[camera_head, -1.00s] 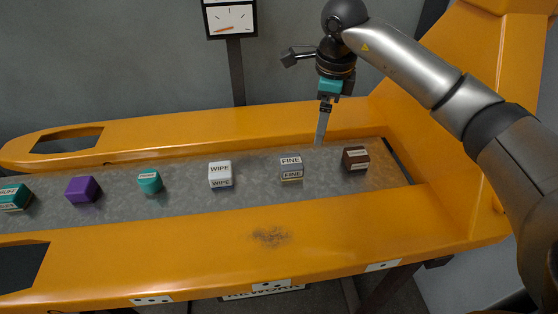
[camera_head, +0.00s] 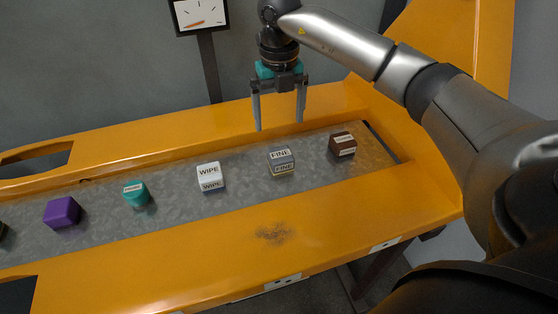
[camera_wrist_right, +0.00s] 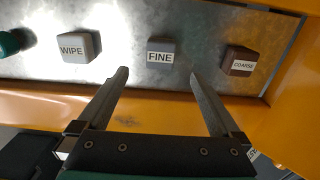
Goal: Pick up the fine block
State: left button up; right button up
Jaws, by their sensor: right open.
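The fine block (camera_head: 282,162) is a grey block with white labels reading FINE, resting on the grey metal strip of the orange bench. In the right wrist view the fine block (camera_wrist_right: 161,52) lies beyond the fingertips, between their lines. My right gripper (camera_head: 280,126) is open and empty, fingers pointing down, above and behind the fine block in the head view. In the right wrist view its two fingers (camera_wrist_right: 158,72) are spread wide and do not touch the block. My left gripper is not in view.
A brown block (camera_head: 342,145) stands right of the fine block, labelled COARSE in the wrist view. The white WIPE block (camera_head: 210,178), a teal piece (camera_head: 136,194) and a purple block (camera_head: 62,212) stand to the left. The orange bench (camera_head: 330,215) borders the strip. A gauge (camera_head: 199,14) stands behind.

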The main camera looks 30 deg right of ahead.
jog(key=b, duration=0.1)
send_over(280, 152)
notch_tip(280, 152, down, 5)
jog(key=shift+a+f, duration=0.15)
jog(key=shift+f+b, duration=0.85)
jog(key=shift+f, duration=1.2)
pick_arm(q)
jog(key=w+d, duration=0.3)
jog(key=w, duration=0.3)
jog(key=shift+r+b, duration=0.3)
jog(key=shift+b, duration=0.05)
pick_arm(e)
jog(key=shift+f, duration=1.15)
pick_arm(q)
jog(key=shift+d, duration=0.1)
pick_arm(e)
jog(key=c, duration=1.4)
jog(key=shift+c, duration=0.2)
jog(key=shift+r, duration=0.2)
